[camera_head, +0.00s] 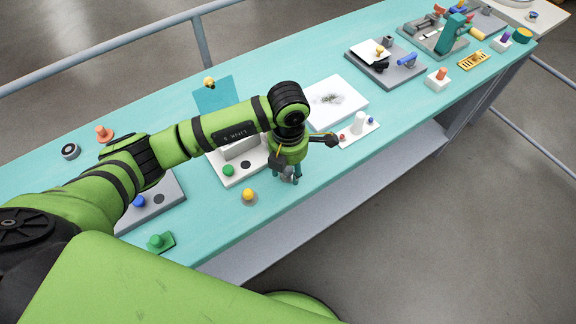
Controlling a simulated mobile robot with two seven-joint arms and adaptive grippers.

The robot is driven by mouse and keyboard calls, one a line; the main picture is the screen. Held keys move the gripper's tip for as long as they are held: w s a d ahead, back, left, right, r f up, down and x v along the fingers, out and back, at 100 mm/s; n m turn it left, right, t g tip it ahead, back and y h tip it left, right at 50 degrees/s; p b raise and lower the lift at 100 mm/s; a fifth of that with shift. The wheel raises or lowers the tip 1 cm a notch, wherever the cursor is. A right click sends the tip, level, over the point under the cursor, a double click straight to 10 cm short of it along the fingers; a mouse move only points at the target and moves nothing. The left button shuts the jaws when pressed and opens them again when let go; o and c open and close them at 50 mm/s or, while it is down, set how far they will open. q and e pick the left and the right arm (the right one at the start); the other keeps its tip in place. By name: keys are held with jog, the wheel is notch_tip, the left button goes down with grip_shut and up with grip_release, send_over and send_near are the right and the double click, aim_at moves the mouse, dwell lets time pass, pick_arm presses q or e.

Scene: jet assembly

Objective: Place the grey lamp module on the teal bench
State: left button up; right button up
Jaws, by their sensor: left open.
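A small piece with a yellow dome on a grey round base (249,197) sits upright on the teal bench (226,222), close to its front edge. It looks like the grey lamp module, but I cannot be sure at this size. My left gripper (286,174) is open and points down near the front edge, to the right of that piece and apart from it. Something small and grey shows around its fingers; I cannot tell whether it is part of the gripper. My right gripper is not in view.
Under my left arm lies a white panel (229,170) with a green knob. A green block (161,242) stands front left. A white plate (357,130) with pegs lies to the gripper's right. Grey trays (400,76) stand farther right. Bench surface between the yellow-domed piece and green block is clear.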

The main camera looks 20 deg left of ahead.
aim_at(288, 168)
pick_arm(q)
jog(key=shift+r, duration=0.15)
notch_tip(288, 168, up, 12)
jog(key=b, duration=0.2)
jog(key=shift+b, duration=0.35)
